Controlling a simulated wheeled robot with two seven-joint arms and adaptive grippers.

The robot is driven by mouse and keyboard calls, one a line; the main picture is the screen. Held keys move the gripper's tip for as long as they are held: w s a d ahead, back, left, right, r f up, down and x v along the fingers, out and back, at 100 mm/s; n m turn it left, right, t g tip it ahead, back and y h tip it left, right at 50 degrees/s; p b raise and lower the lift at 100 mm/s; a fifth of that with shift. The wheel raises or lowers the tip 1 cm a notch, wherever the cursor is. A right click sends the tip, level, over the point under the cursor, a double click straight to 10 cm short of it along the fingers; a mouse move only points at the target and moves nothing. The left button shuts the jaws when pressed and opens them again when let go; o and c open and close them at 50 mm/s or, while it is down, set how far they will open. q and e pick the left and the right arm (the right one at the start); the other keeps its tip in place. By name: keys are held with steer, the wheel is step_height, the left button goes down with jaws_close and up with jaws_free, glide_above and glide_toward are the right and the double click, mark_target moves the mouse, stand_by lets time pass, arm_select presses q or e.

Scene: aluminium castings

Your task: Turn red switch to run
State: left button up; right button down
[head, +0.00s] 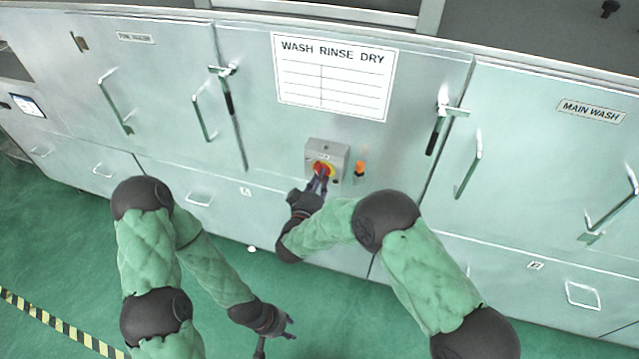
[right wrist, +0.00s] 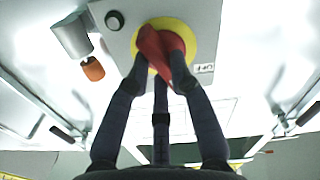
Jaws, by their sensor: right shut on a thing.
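The red switch (head: 320,170) sits on a yellow round plate on a grey box on the machine's front panel. In the right wrist view the red handle (right wrist: 160,48) stands tilted across the yellow plate (right wrist: 185,35), with a label reading "OFF" (right wrist: 204,68) beside the plate. My right gripper (head: 318,184) is at the box, its fingers shut on the red handle, one on each side, as the right wrist view (right wrist: 157,75) also shows. My left gripper (head: 288,330) hangs low over the green floor, away from the switch; its fingers look spread apart.
An orange-topped knob (head: 360,168) is on the panel just right of the box. A "WASH RINSE DRY" sign (head: 333,78) is above. Door handles (head: 470,165) and latches (head: 440,120) stick out on both sides. The green floor (head: 50,230) in front is mostly clear.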

steer(key=shift+f+m+b, duration=0.15)
steer(key=shift+m+b, duration=1.05)
steer(key=shift+m, duration=1.1)
steer(key=c, duration=1.1)
jaws_free()
steer(key=v, duration=1.2)
